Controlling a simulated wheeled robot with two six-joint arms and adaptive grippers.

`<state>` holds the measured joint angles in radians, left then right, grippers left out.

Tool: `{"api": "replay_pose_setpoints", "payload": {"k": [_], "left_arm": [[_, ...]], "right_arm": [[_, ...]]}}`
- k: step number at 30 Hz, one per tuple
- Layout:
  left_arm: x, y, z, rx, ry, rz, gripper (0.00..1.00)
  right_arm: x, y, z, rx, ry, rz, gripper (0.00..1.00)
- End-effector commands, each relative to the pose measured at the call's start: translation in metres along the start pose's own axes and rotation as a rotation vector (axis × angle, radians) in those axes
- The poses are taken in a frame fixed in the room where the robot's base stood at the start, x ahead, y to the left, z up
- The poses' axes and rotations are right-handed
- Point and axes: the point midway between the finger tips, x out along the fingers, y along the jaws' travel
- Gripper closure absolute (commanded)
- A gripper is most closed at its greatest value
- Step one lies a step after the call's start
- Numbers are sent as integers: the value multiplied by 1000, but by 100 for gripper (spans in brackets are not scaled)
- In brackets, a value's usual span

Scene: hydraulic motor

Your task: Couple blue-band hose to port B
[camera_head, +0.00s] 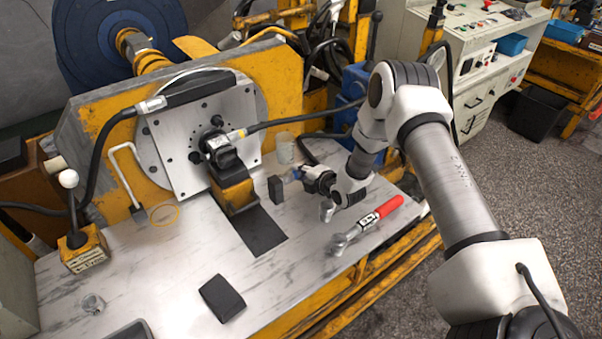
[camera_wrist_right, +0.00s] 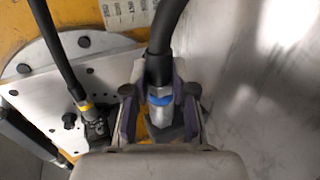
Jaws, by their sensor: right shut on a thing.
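The blue-band hose is black with a metal end and a blue band (camera_wrist_right: 160,99). My right gripper (camera_wrist_right: 158,105) is shut on this hose end, with a finger on each side in the right wrist view. In the head view my right gripper (camera_head: 298,174) is low over the bench, right of the motor (camera_head: 220,155). A yellow-band hose (camera_head: 238,134) meets the motor's top; it also shows in the wrist view (camera_wrist_right: 88,107). I cannot make out port B. The held end appears apart from the motor. My left gripper is not in view.
A small black block (camera_head: 275,189) stands beside the gripper. A red-handled wrench (camera_head: 380,212) lies in front of my right forearm. A clear cylinder (camera_head: 284,148) stands behind.

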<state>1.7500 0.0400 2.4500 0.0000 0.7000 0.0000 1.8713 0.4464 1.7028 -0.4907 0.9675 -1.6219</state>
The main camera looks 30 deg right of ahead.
Motion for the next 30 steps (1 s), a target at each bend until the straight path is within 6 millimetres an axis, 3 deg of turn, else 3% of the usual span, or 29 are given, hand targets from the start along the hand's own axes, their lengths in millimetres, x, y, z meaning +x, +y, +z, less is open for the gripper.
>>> {"api": "replay_pose_setpoints", "payload": {"k": [17, 30], "left_arm": [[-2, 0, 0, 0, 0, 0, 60], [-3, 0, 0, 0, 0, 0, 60]], "right_arm": [[0, 0, 9, 0, 0, 1, 100], [0, 1, 33, 0, 0, 2, 100]]}}
